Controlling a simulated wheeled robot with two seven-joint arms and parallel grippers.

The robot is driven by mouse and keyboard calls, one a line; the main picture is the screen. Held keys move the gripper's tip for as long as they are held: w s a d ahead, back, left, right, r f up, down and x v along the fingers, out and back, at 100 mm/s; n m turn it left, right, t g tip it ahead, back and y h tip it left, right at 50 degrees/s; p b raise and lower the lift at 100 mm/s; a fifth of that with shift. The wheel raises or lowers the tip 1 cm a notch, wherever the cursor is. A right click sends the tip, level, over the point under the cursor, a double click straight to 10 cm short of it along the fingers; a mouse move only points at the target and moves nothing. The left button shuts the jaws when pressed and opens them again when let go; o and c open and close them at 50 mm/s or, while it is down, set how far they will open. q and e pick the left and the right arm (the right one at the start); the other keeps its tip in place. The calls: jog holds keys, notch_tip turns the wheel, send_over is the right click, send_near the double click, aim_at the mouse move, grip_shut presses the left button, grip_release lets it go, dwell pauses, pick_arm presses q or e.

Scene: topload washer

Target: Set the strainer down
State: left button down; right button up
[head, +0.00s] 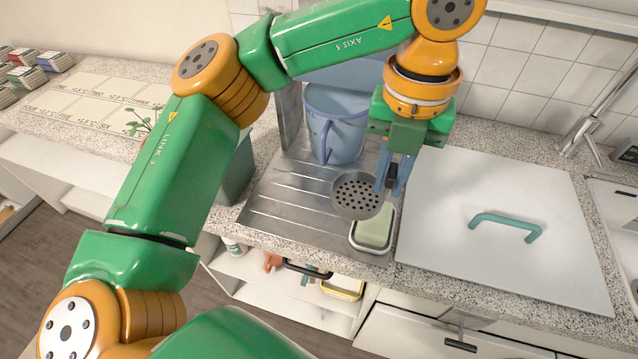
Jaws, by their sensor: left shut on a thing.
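The strainer (357,195) is a round grey metal cup with a perforated face, in the middle of the head view. My left gripper (393,180) points down and is shut on the strainer at its right side. The strainer is over the front right part of the ribbed metal drainboard (285,205). I cannot tell whether it touches the board. It partly overlaps the soap dish in the picture. My right gripper is not in view.
A soap dish (358,247) with a pale green bar (375,228) sits just in front of the strainer. A blue bucket (338,120) stands behind it. A white lid (500,210) with a teal handle (505,226) lies to the right. The drainboard's left part is clear.

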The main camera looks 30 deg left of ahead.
pick_arm(q)
jog(key=a+f+p, duration=0.2)
jog(key=a+f, duration=0.2)
jog(key=w+a+f+p, duration=0.1)
jog(key=a+f+p, duration=0.1)
jog(key=a+f, duration=0.1)
jog(key=a+f+p, duration=0.1)
jog(key=a+f, duration=0.3)
jog(key=a, duration=0.1)
jog(key=shift+w+a+f+p, duration=0.1)
jog(key=shift+w+f+p, duration=0.05)
jog(key=shift+f+p, duration=0.25)
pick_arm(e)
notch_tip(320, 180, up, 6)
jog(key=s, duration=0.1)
pick_arm(q)
jog(key=shift+f, duration=0.15)
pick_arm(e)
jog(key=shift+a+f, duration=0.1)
